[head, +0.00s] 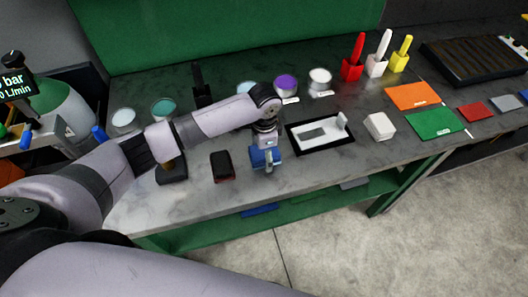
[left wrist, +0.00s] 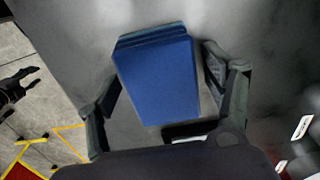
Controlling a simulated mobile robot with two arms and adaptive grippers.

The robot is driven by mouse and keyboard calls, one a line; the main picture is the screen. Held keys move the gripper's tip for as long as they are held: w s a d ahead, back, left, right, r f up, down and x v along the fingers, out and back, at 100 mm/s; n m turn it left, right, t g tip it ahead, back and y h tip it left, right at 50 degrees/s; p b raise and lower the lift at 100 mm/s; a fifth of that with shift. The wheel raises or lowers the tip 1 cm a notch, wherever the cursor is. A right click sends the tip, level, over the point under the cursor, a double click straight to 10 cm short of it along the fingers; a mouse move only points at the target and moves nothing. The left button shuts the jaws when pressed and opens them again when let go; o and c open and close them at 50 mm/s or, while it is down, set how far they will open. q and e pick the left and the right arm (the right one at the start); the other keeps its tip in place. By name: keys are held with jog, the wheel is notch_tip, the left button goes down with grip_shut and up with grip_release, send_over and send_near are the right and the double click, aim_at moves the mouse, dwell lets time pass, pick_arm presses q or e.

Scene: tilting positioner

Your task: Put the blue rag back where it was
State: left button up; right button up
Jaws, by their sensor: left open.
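The blue rag (left wrist: 160,75) is a folded, flat blue block lying on the grey bench top. In the left wrist view it lies between the spread fingers of my left gripper (left wrist: 168,100), with gaps at its sides. In the head view my left gripper (head: 265,163) points down at the front of the bench. The blue there is partly covered by the gripper, so I cannot tell rag from fingers well. The gripper is open and holds nothing.
A black-rimmed white tray (head: 320,134) and a white block (head: 379,127) stand to the right. A dark red-edged object (head: 222,166) lies to the left. Orange (head: 412,96) and green (head: 435,123) labelled mats lie farther right. Several tins (head: 286,84) stand behind.

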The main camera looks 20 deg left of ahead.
pick_arm(q)
notch_tip(320, 180, up, 12)
jog(key=b, duration=0.1)
jog(key=shift+r+b, duration=0.15)
jog(key=shift+b, duration=0.25)
